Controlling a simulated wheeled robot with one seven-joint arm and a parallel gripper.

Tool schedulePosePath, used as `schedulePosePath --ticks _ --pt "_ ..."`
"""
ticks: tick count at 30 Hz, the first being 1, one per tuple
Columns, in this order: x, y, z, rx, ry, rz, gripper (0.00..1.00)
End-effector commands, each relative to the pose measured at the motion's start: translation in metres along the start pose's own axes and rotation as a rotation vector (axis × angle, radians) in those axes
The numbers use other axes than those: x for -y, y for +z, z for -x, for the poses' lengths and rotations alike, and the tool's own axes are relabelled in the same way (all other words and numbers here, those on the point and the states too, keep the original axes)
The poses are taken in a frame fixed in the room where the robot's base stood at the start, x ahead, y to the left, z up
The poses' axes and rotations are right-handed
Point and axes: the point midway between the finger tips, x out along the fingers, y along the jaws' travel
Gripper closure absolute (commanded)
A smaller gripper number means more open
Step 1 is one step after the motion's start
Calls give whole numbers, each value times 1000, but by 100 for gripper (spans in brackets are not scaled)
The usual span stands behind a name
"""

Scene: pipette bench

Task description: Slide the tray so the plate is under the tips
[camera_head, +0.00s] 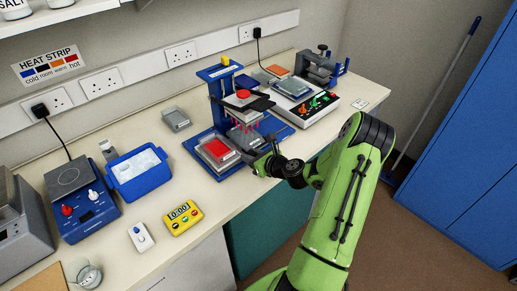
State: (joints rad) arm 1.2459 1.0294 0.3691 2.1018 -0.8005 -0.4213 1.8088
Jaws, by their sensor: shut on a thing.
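My gripper (268,151) is low at the right front of the base, near the tray's right side. It appears shut on the tray, but the contact itself is too small and dark to make out.
A blue ice box (138,172), a yellow timer (182,217) and a white device (141,237) stand to the left. A white control box (304,108) is close on the right. My green arm reaches over the bench's front edge.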

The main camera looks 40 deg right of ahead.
Motion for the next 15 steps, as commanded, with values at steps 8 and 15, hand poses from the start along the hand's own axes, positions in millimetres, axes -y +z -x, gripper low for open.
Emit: schedulePosePath --ticks 8,15 --pt "-5 0 0 2 3 -1 100" --pt "-6 0 0 1 5 -2 54"
